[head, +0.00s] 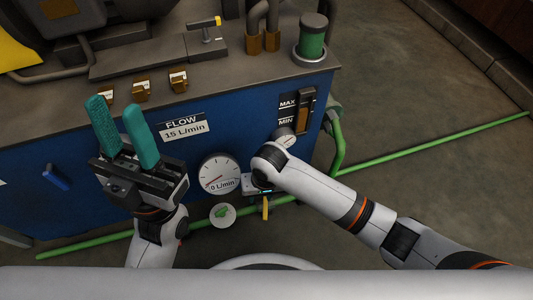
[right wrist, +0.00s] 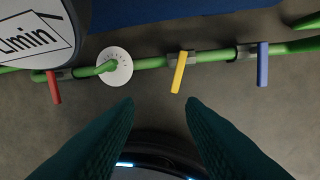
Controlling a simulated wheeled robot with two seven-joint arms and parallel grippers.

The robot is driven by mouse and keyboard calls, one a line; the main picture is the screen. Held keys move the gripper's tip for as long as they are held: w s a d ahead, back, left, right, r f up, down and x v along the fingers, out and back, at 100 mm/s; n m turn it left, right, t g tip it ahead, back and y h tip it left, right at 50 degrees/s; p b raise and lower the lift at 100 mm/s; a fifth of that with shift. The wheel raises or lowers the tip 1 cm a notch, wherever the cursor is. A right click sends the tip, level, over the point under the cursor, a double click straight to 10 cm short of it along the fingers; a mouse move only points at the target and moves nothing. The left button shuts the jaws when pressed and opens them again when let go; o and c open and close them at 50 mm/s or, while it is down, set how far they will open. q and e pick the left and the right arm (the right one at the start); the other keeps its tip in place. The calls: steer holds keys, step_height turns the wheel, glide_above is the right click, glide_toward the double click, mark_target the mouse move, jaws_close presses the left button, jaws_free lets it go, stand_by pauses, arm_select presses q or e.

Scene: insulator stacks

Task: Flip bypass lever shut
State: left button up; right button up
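Three levers sit on the green pipe in the right wrist view: a red lever (right wrist: 53,87), a yellow lever (right wrist: 180,72) and a blue lever (right wrist: 262,64). All three stick out across the pipe. I see no label telling which is the bypass lever. My right gripper (right wrist: 160,102) is open and empty, with the yellow lever ahead of the gap between its fingers, apart from them. In the head view the yellow lever (head: 265,207) shows just below my right wrist, whose fingers are hidden. My left gripper (head: 120,122) is open and empty, before the blue cabinet.
A flow gauge (head: 220,174) reads 0 L/min, below a FLOW 15 L/min label (head: 184,129). A white dial with a green knob (head: 222,214) sits on the pipe left of the yellow lever. Another blue handle (head: 57,178) is at the cabinet's left.

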step_height(320, 180, up, 18)
steer(key=d+t+y+p, duration=0.1)
steer(key=t+y+p, duration=0.3)
steer(key=p, duration=0.4)
steer(key=shift+s+d+f+n+t+y+p, duration=0.2)
steer(key=shift+s+d+n+t+y+p, duration=0.15)
steer(key=shift+t, duration=0.35)
